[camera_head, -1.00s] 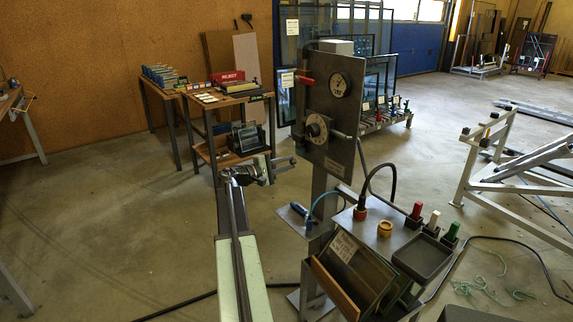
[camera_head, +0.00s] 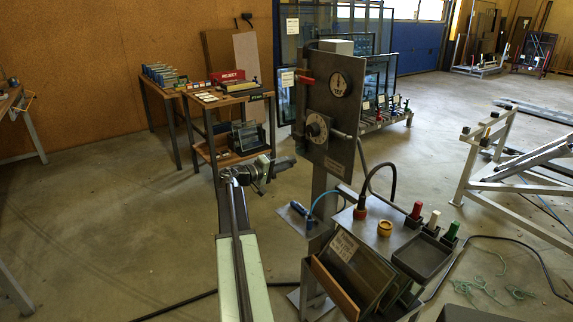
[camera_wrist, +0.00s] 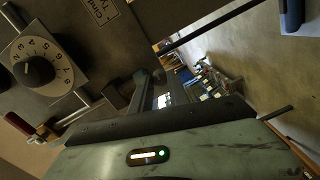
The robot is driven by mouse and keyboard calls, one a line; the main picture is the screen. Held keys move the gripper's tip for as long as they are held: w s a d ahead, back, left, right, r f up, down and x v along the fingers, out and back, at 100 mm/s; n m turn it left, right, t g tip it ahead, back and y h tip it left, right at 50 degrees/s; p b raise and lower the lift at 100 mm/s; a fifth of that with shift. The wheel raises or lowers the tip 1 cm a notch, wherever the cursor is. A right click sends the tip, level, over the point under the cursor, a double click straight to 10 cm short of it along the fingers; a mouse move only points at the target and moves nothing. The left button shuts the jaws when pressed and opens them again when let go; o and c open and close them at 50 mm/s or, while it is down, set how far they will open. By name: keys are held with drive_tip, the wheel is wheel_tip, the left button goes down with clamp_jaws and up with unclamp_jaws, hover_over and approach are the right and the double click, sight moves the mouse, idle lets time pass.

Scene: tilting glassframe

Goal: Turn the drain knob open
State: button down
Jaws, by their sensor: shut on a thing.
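An upright grey panel (camera_head: 345,110) carries a numbered dial (camera_head: 317,128) with a black pointer knob, which shows large at the left of the wrist view (camera_wrist: 36,72). My gripper (camera_head: 288,163) is at the panel's lower left edge, below and left of the dial.
A round gauge (camera_head: 340,84) and a red handle (camera_head: 305,81) sit above the dial. A bench (camera_head: 384,240) with a black tray and coloured handles stands below right. A table (camera_head: 236,97) stands behind left.

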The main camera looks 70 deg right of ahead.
drive_tip(key=shift+w, duration=0.1)
idle(0.3)
drive_tip(key=c, duration=1.3)
unclamp_jaws()
drive_tip(key=v, duration=0.7)
drive_tip(key=shift+w+a, duration=0.2)
drive_tip(key=shift+a, duration=0.1)
